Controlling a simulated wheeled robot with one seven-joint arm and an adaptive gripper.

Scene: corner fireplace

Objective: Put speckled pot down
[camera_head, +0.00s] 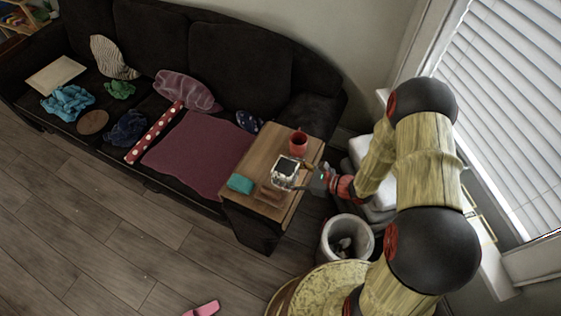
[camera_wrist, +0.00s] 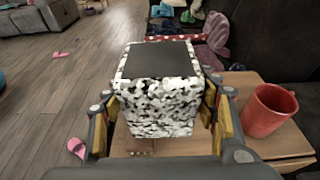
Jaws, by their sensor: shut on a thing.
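The speckled pot (camera_wrist: 160,105) is a square black-and-white pot with a dark top. In the wrist view it sits between the two fingers of my gripper (camera_wrist: 165,115), which is shut on it. It looks upright. In the head view the pot (camera_head: 285,169) is over the wooden side table (camera_head: 262,160), at the end of the sofa. My gripper (camera_head: 300,178) reaches it from the right. I cannot tell whether the pot's base touches the table; the gripper hides its lower part in the wrist view.
A red mug (camera_head: 298,141) stands on the table behind the pot, and in the wrist view (camera_wrist: 268,110) it is to the right. A teal box (camera_head: 240,183) lies at the table's left front edge. A white bin (camera_head: 346,238) stands on the floor. The sofa (camera_head: 190,50) holds cushions and cloths.

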